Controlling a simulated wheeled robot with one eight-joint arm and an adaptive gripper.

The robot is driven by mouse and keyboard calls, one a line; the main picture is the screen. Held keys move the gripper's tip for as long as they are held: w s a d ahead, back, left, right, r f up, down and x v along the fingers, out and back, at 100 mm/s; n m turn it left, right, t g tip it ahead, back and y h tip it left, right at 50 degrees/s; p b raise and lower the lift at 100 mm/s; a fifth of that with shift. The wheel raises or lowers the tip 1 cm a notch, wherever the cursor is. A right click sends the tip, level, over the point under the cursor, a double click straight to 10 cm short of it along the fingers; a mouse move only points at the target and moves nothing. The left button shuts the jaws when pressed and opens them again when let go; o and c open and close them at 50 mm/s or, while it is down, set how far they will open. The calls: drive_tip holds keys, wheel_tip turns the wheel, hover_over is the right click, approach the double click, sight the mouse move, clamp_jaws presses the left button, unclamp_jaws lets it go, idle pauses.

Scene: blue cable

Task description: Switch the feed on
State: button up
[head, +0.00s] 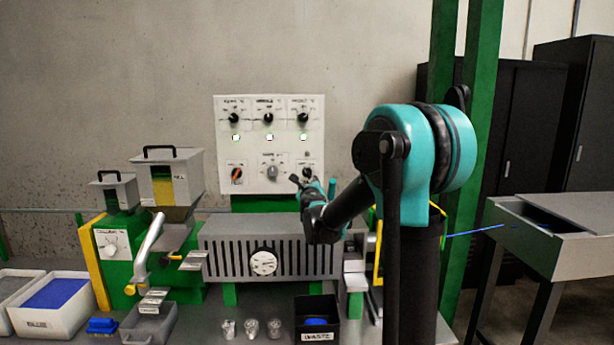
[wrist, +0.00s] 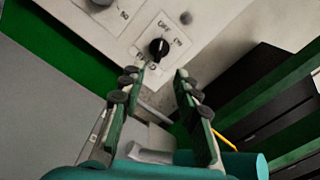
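The white control panel (head: 251,150) stands behind the machine. At its lower right is a small black rotary knob (head: 307,173), partly behind my gripper (head: 309,184) in the head view.
A grey knob (head: 272,171) and an orange knob (head: 237,175) share the lower row; black knobs (head: 269,118) are above. The grey slotted barrel (head: 225,247) with a dial lies below. Hoppers (head: 172,180) stand left; a black waste bin (head: 317,318) is in front.

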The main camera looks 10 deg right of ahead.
sight(307, 174)
drive_tip(key=w, duration=0.8)
drive_tip(key=w+d, duration=0.1)
drive_tip(key=w, duration=0.3)
drive_tip(key=shift+w, duration=0.1)
clamp_jaws()
